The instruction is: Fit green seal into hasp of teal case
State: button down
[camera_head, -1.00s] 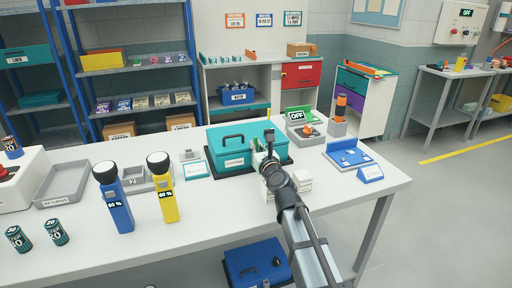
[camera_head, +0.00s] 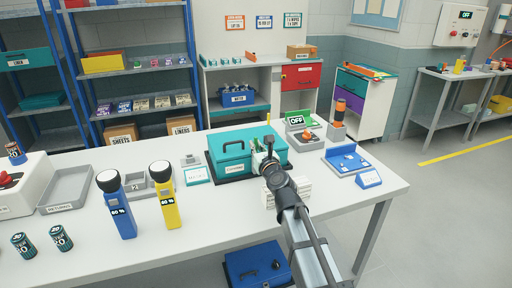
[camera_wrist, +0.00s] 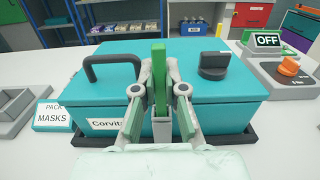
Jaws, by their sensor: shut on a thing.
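The teal case (camera_head: 228,166) stands closed on the white table, on a dark base. In the wrist view its lid (camera_wrist: 110,88) shows a black handle at left and a black knob at right. My gripper (camera_wrist: 160,98) is at the middle of the case's front edge, shut on the green seal (camera_wrist: 158,68), which stands upright between the fingers. A grey block (camera_wrist: 161,131) lies below the seal at the case front; it may be the hasp, and I cannot tell whether the seal is in it. In the head view my gripper (camera_head: 268,165) hides this spot.
A PACK MASKS card (camera_wrist: 56,115) stands left of the case. An orange knob on a grey box with an OFF sign (camera_wrist: 267,40) is to the right. A blue tray (camera_head: 347,161) lies farther right. Blue and yellow torches (camera_head: 166,197) stand at front left.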

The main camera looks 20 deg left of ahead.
jog(key=shift+r+p, duration=0.45)
jog(key=shift+r, duration=0.1)
jog(key=shift+p, duration=0.3)
dwell(1.4)
jog(key=shift+f+b, duration=1.75)
jog(key=shift+f, duration=0.15)
jog(key=c, duration=1.2)
grip_release()
jog(key=shift+o, duration=0.2)
jog(key=shift+r, duration=0.15)
notch_tip(320, 180, up, 10)
